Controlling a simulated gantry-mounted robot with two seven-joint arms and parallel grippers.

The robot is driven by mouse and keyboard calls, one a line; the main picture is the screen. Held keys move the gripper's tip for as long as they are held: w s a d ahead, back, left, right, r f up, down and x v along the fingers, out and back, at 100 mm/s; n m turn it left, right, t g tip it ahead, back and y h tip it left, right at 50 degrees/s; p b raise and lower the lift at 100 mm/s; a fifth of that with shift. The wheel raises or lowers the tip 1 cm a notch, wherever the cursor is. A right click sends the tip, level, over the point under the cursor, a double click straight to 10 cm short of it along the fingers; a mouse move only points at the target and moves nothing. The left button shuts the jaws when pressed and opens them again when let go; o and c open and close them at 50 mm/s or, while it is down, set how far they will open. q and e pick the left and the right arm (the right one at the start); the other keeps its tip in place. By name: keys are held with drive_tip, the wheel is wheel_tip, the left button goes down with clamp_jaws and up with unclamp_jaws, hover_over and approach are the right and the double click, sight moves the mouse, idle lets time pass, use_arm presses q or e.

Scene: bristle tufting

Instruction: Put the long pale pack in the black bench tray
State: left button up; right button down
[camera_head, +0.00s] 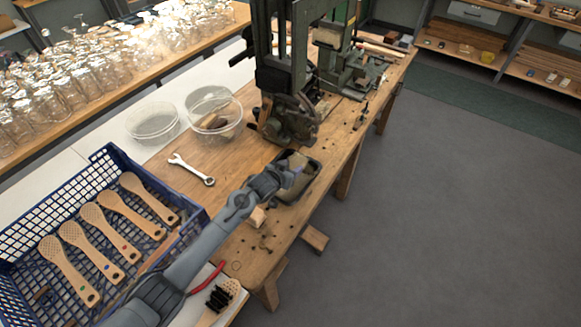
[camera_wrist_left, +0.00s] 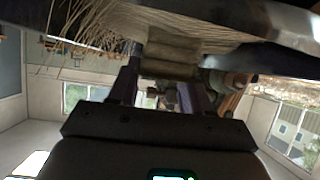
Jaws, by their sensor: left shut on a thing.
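My left gripper (camera_head: 288,176) is over the black bench tray (camera_head: 314,167), at the front edge of the wooden bench. In the left wrist view its fingers (camera_wrist_left: 166,85) are shut on a khaki-pale bundle, which looks like the long pale pack (camera_wrist_left: 172,48). Loose pale bristles (camera_wrist_left: 88,22) fan out beside it. In the head view my gripper and wrist hide most of the pack, and I cannot tell whether it touches the tray. Some beige stuff shows inside the tray. My right gripper is not in view.
A dark machine (camera_head: 287,80) stands just behind the tray. A wrench (camera_head: 192,169) and clear bowls (camera_head: 213,112) lie to the left. A blue crate (camera_head: 107,158) with several wooden brushes is at the lower left. A wooden block (camera_head: 258,217) sits near my arm. The right side is open floor.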

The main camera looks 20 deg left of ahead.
use_arm(q)
drive_tip(key=o, duration=1.1)
drive_tip(key=shift+r, duration=0.5)
drive_tip(key=shift+s+r+p, duration=0.2)
drive_tip(key=shift+p, duration=0.2)
drive_tip(key=shift+p+v, duration=1.35)
drive_tip(key=shift+v, duration=4.4)
